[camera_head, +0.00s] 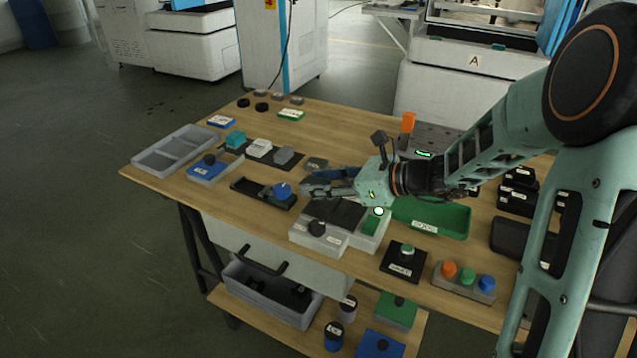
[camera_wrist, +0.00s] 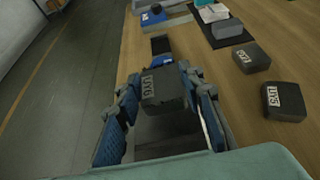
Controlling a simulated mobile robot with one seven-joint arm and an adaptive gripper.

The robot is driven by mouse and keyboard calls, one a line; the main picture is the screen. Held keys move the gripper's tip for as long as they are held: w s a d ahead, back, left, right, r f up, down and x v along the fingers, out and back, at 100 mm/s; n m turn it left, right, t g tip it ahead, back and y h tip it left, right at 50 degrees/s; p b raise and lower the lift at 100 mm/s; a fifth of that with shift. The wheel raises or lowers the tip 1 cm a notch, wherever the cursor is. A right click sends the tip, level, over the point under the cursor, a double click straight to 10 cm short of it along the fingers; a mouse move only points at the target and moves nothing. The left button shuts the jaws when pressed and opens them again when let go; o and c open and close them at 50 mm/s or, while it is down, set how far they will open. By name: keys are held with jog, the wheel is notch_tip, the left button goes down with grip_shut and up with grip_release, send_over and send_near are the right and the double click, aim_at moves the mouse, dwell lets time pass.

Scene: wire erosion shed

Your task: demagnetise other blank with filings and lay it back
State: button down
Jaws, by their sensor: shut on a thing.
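My gripper (camera_head: 308,187) is over the middle of the bench; in the wrist view (camera_wrist: 160,95) its fingers close on a dark grey blank (camera_wrist: 163,92) whose label seems to read UY6. No filings can be made out on it. In the head view the fingers hide this blank. A grey box with a dark top plate (camera_head: 345,212) and a black knob stands just in front of and below the gripper. Two other dark labelled blanks, one (camera_wrist: 250,57) farther and one (camera_wrist: 287,101) nearer, lie on the wood at right in the wrist view.
A dark mat with light blocks (camera_head: 260,147), a grey divided bin (camera_head: 175,148) and a blue box (camera_head: 210,168) lie farther left. A green tray (camera_head: 430,218) and a button box (camera_head: 464,281) lie right.

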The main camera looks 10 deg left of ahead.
jog(key=shift+r+p, duration=1.95)
jog(key=shift+r, duration=0.65)
